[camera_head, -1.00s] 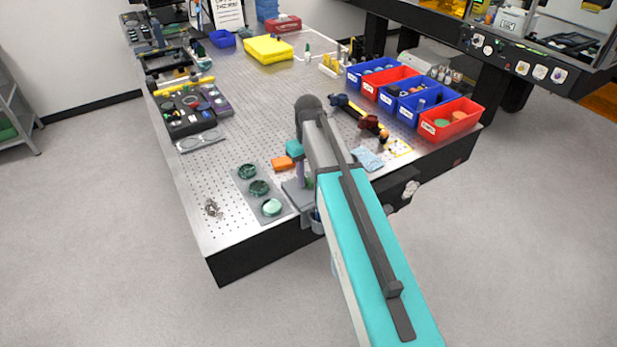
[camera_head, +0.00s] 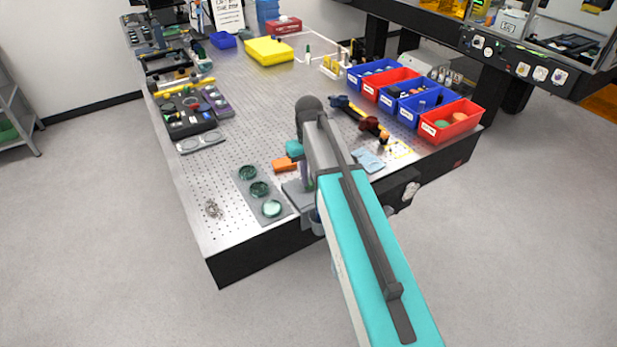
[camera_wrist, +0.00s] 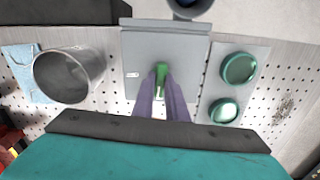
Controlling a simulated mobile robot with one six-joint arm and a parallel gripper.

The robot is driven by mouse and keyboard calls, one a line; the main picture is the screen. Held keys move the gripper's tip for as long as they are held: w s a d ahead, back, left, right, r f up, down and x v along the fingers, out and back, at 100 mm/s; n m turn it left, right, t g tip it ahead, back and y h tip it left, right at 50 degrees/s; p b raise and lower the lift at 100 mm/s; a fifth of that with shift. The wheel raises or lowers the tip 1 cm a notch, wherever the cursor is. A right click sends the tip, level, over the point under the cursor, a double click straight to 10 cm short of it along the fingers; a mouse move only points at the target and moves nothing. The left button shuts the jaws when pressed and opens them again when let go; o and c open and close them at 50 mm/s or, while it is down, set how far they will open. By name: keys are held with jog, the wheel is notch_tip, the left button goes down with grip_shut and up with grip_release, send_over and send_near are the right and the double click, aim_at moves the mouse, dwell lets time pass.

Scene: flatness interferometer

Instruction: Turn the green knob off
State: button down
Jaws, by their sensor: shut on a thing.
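The green knob (camera_wrist: 161,72) shows in the wrist view on the face of a grey box (camera_wrist: 195,45). My gripper (camera_wrist: 162,92) reaches over the box, and its two purple fingers are closed on the knob's sides. The knob's upper end shows between the fingertips, standing roughly upright in the picture. A small white label sits on the box left of the knob. In the head view my arm hides most of the knob; the grey box (camera_head: 294,191) shows at the front edge of the table.
Round green glass discs in a grey plate (camera_wrist: 239,68) lie right of the box. An orange block (camera_head: 285,165) lies behind the box in the head view. Blue and red bins line the table's right edge.

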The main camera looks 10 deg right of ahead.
jog(key=m, duration=0.4)
jog(key=shift+m+b, duration=0.3)
jog(key=shift+b, duration=0.1)
jog(key=m, duration=0.4)
jog(key=shift+b, duration=0.3)
jog(key=m, duration=0.4)
jog(key=shift+m+b, duration=0.35)
jog(key=shift+m, duration=1.75)
jog(key=c, duration=1.8)
grip_release()
jog(key=shift+o, duration=0.2)
jog(key=shift+r, duration=0.1)
